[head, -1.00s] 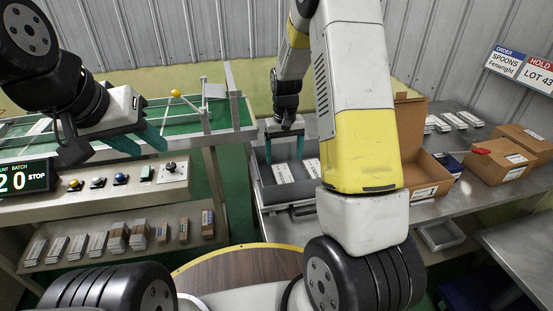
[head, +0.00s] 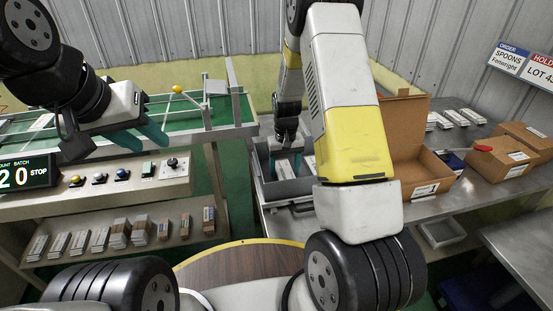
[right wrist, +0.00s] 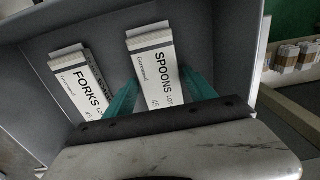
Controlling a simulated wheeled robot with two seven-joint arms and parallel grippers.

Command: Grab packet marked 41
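In the right wrist view, a white packet (right wrist: 152,65) reads SPOONS LOT and a number that looks like 45. A second white packet (right wrist: 82,80) to its left reads FORKS LOT with a similar number. Both lie in a grey tray (right wrist: 50,23). I cannot make out a 41 on any packet. My right gripper (right wrist: 160,88) is open, with one teal finger on each side of the spoons packet, close to its edges; contact is unclear. In the head view, my right gripper (head: 285,158) is down in the tray. My left gripper (head: 120,143) is open and empty above the control panel.
An open cardboard box (head: 428,180) stands right of the tray, partly behind my right arm. Closed boxes (head: 500,160) and several white packets (head: 455,118) lie further right. A shelf at left holds several packets (head: 120,233). A green table (head: 180,115) stands behind the left gripper.

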